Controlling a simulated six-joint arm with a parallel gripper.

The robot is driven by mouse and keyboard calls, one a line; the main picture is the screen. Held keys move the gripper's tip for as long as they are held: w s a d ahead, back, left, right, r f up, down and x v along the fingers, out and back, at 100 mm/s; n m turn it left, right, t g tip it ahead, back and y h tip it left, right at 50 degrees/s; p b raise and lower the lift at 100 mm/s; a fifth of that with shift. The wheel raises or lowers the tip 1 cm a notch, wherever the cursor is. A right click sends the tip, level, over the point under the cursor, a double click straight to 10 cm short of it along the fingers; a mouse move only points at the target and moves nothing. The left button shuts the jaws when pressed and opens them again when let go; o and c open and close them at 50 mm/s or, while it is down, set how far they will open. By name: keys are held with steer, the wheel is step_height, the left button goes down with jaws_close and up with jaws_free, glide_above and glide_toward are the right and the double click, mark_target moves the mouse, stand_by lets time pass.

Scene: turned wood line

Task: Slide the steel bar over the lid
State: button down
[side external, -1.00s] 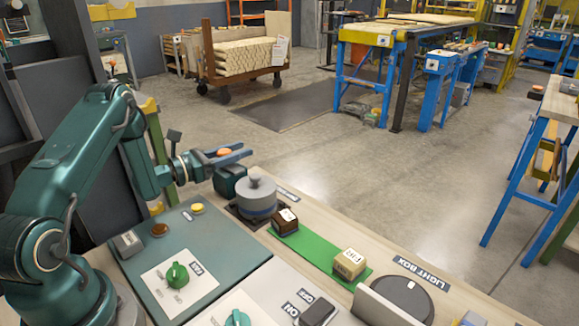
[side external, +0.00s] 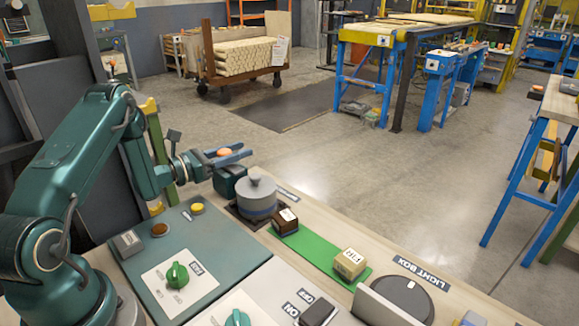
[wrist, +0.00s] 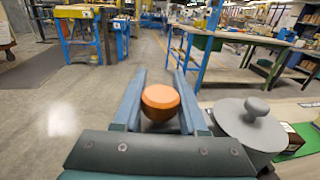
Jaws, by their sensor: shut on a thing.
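A grey round lid (side external: 257,188) with a knob on top sits on a round pot (side external: 258,210) at the edge of the bench; the lid also shows at the right of the wrist view (wrist: 248,125). My gripper (side external: 246,151) is behind and left of the lid, higher than it, with its two blue-grey fingers level. In the wrist view my gripper (wrist: 160,73) is shut on an orange rounded knob (wrist: 160,101), which sits between the fingers. The knob shows in the side view too (side external: 224,152). I cannot make out a steel bar; what is under the knob is hidden.
A dark teal block (side external: 230,181) stands beside the pot under my gripper. A dark brown block (side external: 285,222) and a tan block (side external: 350,263) sit on a green strip (side external: 315,248). A grey upright plate (side external: 385,307) and a dark disc (side external: 408,297) stand at the front right.

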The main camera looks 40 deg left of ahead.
mark_target(231, 168)
steer(key=shift+d, duration=1.7)
steer(key=shift+c, duration=2.2)
jaws_free()
steer(key=shift+s+a, duration=0.15)
steer(key=shift+s, duration=0.1)
steer(key=s, duration=0.3)
steer(key=shift+a, duration=0.3)
steer(key=shift+s, duration=0.8)
